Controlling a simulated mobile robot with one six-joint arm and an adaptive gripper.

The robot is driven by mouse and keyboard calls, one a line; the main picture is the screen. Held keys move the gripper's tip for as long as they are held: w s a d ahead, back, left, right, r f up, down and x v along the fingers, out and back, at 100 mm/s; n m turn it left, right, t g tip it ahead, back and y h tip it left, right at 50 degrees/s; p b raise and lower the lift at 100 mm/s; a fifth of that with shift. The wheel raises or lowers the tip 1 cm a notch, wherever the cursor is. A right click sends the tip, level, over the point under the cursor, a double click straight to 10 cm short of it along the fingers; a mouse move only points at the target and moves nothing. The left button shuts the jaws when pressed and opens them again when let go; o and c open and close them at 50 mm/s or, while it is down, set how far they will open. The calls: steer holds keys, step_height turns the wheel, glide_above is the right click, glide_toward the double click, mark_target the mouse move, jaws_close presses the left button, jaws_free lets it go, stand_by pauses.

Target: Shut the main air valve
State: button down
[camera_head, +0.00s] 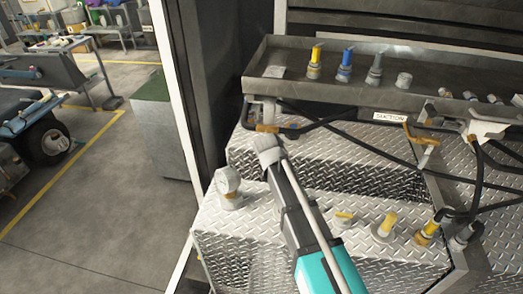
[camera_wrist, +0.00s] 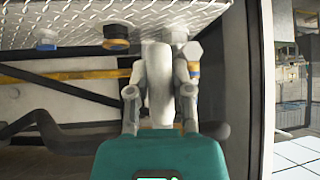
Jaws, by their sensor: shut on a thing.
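My gripper (camera_head: 268,150) reaches up from the bottom middle of the head view, over the diamond-plate box. Its pale fingers end just below an orange-yellow lever (camera_head: 268,128) on a pale pipe under the shelf edge. In the wrist view my gripper (camera_wrist: 160,98) has its two fingers on either side of a pale grey rounded fitting (camera_wrist: 158,75) and is shut on it. The fingers hide part of this fitting. I cannot tell for sure that it is the main air valve. A second orange lever (camera_head: 419,136) hangs on a valve further right.
Yellow-capped fittings (camera_head: 385,225) stand to the right. A grey shelf (camera_head: 300,92) with coloured couplers runs behind, with black hoses below it. Open floor lies at left, beyond a white post.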

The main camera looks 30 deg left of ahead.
steer(key=shift+s+d, duration=0.1)
steer(key=shift+s, duration=0.1)
steer(key=c, duration=0.5)
jaws_free()
steer(key=shift+s, duration=0.15)
steer(key=shift+w, duration=0.2)
steer(key=w+d+f+m+g+h, duration=0.1)
steer(key=d+f+g+h, duration=0.1)
steer(key=d, duration=1.5)
steer(key=w+d+f+m+g+h, duration=0.1)
steer(key=w+d+f+m+h, duration=0.15)
steer(key=d, duration=1.35)
steer(key=s+d+m+g, duration=0.1)
steer(key=s+d+g, duration=0.1)
steer(key=s+d, duration=0.4)
steer(key=s+d+m+g, duration=0.1)
steer(key=s+d, duration=0.5)
steer(key=d, duration=1)
steer(key=shift+s+d+f+m+g, duration=0.35)
steer(key=shift+f+g, duration=0.1)
steer(key=shift+g, duration=0.35)
